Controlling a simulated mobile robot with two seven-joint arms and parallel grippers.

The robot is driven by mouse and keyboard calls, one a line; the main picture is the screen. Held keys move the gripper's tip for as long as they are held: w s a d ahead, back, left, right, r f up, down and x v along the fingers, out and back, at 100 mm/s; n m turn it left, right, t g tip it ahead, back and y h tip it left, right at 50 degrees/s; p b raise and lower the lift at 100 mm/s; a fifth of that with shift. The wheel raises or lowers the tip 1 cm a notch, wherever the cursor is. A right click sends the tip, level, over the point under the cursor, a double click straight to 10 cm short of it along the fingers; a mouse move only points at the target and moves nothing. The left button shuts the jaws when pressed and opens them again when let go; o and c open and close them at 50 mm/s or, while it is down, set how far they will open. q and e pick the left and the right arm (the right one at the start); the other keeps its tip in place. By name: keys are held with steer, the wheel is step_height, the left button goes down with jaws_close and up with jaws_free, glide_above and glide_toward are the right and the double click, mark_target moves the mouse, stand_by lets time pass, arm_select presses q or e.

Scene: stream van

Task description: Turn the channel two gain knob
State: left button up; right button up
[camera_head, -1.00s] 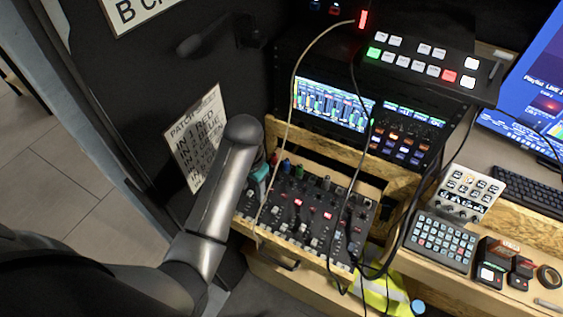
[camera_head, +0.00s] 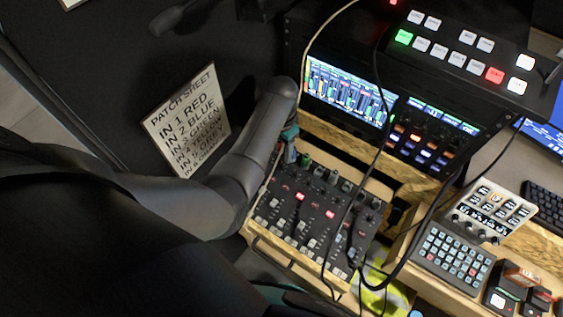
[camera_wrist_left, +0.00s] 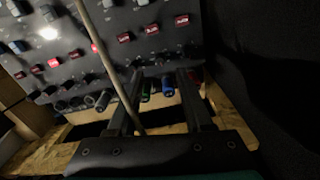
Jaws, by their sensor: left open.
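The black audio mixer (camera_head: 318,212), with rows of knobs, faders and lit red buttons, sits in a wooden tray. It also shows in the left wrist view (camera_wrist_left: 110,50). I cannot tell which small knob is channel two gain. My left gripper (camera_wrist_left: 160,76) is open over the mixer's plug edge, its fingers either side of a green plug (camera_wrist_left: 145,92) and a blue plug (camera_wrist_left: 168,87). I see no knob held. In the head view my left arm hides most of this gripper and the mixer's upper left corner. My right gripper is not in view.
A pale cable (camera_wrist_left: 97,45) runs across the mixer and close by the left finger. Black cables hang over the mixer's right side. A patch sheet (camera_head: 187,120) is on the dark panel at left. A rack screen (camera_head: 345,92) stands behind the mixer.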

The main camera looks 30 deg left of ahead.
mark_target(281, 163)
arm_select(q)
step_height(281, 163, down, 5)
steer(key=shift+r+b, duration=0.2)
steer(key=shift+b, duration=0.55)
steer(key=shift+f, duration=0.8)
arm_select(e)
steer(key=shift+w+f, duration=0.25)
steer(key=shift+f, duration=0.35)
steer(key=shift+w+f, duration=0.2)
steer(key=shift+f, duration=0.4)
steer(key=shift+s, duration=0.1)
arm_select(q)
steer(key=shift+c, duration=0.5)
jaws_close()
